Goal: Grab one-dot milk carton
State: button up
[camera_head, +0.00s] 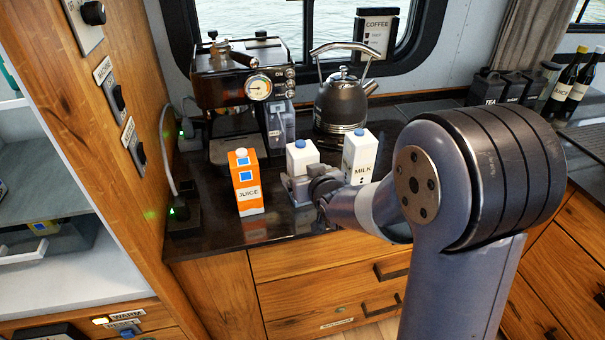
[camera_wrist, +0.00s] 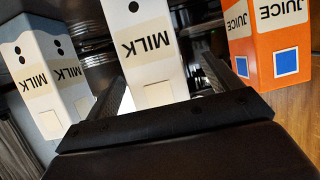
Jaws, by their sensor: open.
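A white milk carton with a blue cap (camera_head: 302,157) stands on the dark counter, its lower front hidden by my gripper (camera_head: 303,187). In the wrist view, upside down, this carton (camera_wrist: 152,50) shows the word MILK and one black dot near the frame's top edge; the face beyond that edge is cut off. My gripper's fingers (camera_wrist: 163,82) are open, one to each side of the carton, with a gap showing on the right. I cannot tell how deep it sits between them. A second milk carton (camera_head: 361,152), with two dots in the wrist view (camera_wrist: 48,75), stands beside it.
An orange juice carton (camera_head: 245,182) stands close on the left. An espresso machine (camera_head: 235,85) and a black kettle (camera_head: 342,102) stand behind. The counter's front edge is near, with wooden drawers (camera_head: 310,270) below.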

jog(key=x, duration=0.1)
jog(key=p+x, duration=0.1)
jog(key=x, duration=0.1)
jog(key=shift+w+d+f, duration=0.2)
jog(key=shift+w+d, duration=0.05)
jog(key=shift+p+x, duration=0.4)
jog(key=shift+x, duration=0.4)
jog(key=shift+c, duration=0.2)
jog(key=c, duration=1.5)
jog(key=shift+c, duration=0.6)
jog(key=shift+r, duration=0.15)
